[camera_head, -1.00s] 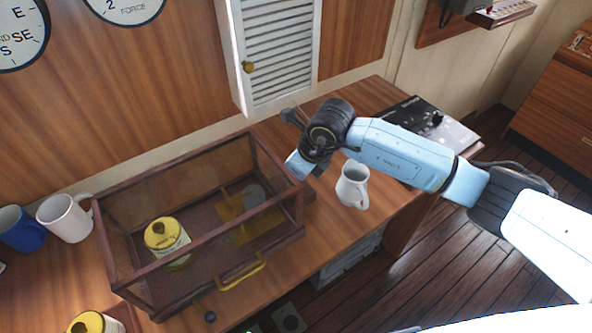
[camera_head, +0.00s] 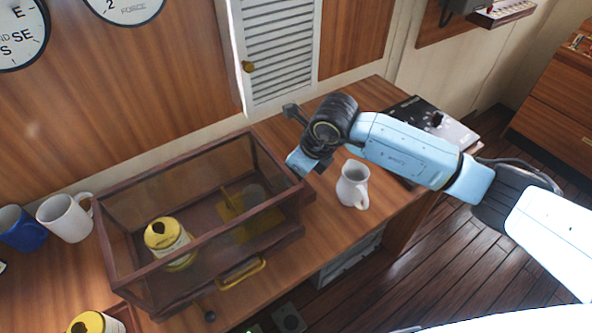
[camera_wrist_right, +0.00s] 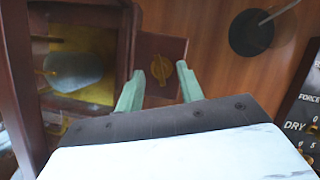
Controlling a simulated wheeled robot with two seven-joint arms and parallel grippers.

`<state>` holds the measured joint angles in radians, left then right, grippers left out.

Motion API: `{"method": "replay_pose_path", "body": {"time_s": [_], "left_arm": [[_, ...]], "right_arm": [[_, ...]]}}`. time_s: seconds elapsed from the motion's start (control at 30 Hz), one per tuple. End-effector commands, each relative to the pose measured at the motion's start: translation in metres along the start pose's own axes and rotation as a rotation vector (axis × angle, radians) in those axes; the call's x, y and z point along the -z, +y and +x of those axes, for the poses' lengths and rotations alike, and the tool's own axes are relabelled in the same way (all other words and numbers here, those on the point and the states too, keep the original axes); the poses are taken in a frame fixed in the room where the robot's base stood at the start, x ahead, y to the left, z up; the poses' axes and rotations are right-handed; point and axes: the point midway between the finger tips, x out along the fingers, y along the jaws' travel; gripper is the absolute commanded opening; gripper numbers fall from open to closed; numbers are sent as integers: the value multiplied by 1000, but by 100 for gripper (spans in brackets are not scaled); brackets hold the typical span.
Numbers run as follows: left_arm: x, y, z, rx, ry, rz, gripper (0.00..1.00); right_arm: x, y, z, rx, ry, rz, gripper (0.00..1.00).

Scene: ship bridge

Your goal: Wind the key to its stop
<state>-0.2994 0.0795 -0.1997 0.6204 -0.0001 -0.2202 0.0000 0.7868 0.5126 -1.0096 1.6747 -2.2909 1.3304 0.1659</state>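A brass key (camera_wrist_right: 161,70) with a flat bow stands out from a small wooden panel on the end of the wood-framed glass case. My right gripper (camera_wrist_right: 160,72) is open in the right wrist view. One green fingertip is on each side of the key, with visible gaps, so the fingers look apart from it. In the head view the right gripper (camera_head: 300,162) is at the right end of the case (camera_head: 145,290), and the key is hidden there. Inside the case are a yellow plate (camera_head: 240,222) and a dim grey round part (camera_head: 255,194). My left gripper is not in view.
A yellow-lidded tin (camera_head: 165,236) shows at the case; another (camera_head: 90,322) is in front. A white mug (camera_head: 66,217) and blue mug (camera_head: 20,230) stand left.

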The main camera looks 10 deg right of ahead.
Motion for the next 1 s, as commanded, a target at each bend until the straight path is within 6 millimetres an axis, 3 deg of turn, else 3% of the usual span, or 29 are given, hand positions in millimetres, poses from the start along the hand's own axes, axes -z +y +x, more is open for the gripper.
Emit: {"method": "replay_pose_path", "body": {"time_s": [0.3,0.5,0.7,1.0], "left_arm": [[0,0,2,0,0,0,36],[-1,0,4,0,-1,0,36],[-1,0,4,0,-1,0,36],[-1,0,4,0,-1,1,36]], "right_arm": [[0,-1,-70,4,-3,-3,37],[0,0,-105,2,-3,-3,37],[0,0,-120,1,-1,-1,37],[0,0,-121,0,0,0,37]]}}
